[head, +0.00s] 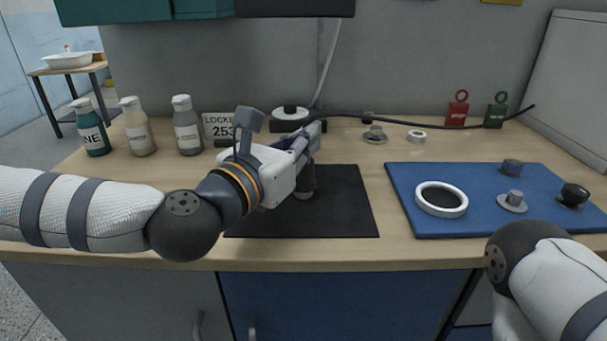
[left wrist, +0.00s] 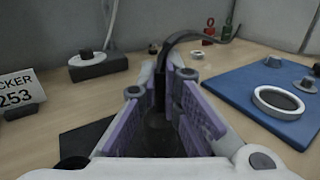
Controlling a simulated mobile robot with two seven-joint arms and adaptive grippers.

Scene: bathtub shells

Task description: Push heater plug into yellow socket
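My left gripper (head: 312,132) reaches in from the left over the black mat (head: 345,205). In the left wrist view its purple-padded fingers (left wrist: 166,78) close around a dark upright body with a black cable (left wrist: 183,37) leaving its top. This appears to be the heater plug; its grey lower part (head: 306,183) shows below the gripper in the head view, over the mat. I cannot tell whether its end touches the mat. A yellow piece (head: 500,2) is cut off at the top edge; I cannot tell whether it is the yellow socket. My right gripper is out of view.
A blue mat (head: 405,190) on the right holds a white ring (head: 441,199) and several grey and black fittings. Bottles (head: 188,125), a locker sign (head: 219,128) and a black block (head: 290,122) stand behind. Red (head: 457,108) and green (head: 495,110) tags stand at the back right.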

